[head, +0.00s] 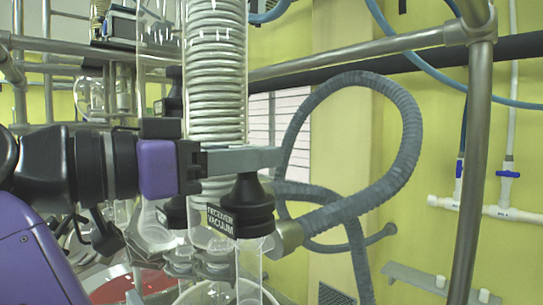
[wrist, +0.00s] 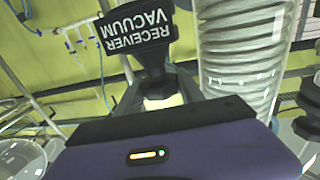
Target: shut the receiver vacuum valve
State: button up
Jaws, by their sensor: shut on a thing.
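The receiver vacuum valve (head: 240,208) is a black knob-like body with a white-lettered "RECEIVER VACUUM" label, in front of the coiled glass column. It also shows in the wrist view (wrist: 142,38), with its label upside down and its narrow part running down between my fingers. My gripper (head: 258,158), with a purple body and grey fingers, reaches in from the left, level, and its fingers lie at the top of the valve. They are shut on the valve. In the wrist view the finger tips (wrist: 160,84) flank its narrow part; the exact contact is partly hidden.
The coiled glass condenser (head: 215,80) stands right behind the fingers. A thick grey hose (head: 408,130) loops to the right from a metal fitting (head: 287,235) close by. A metal frame post (head: 474,170) stands farther right. Glassware (head: 250,262) hangs below the valve.

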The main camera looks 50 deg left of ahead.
jog(key=shift+m+h, duration=0.6)
jog(key=shift+h, duration=0.3)
jog(key=shift+h, duration=0.4)
jog(key=o, duration=1.4)
jog(key=shift+y, duration=0.4)
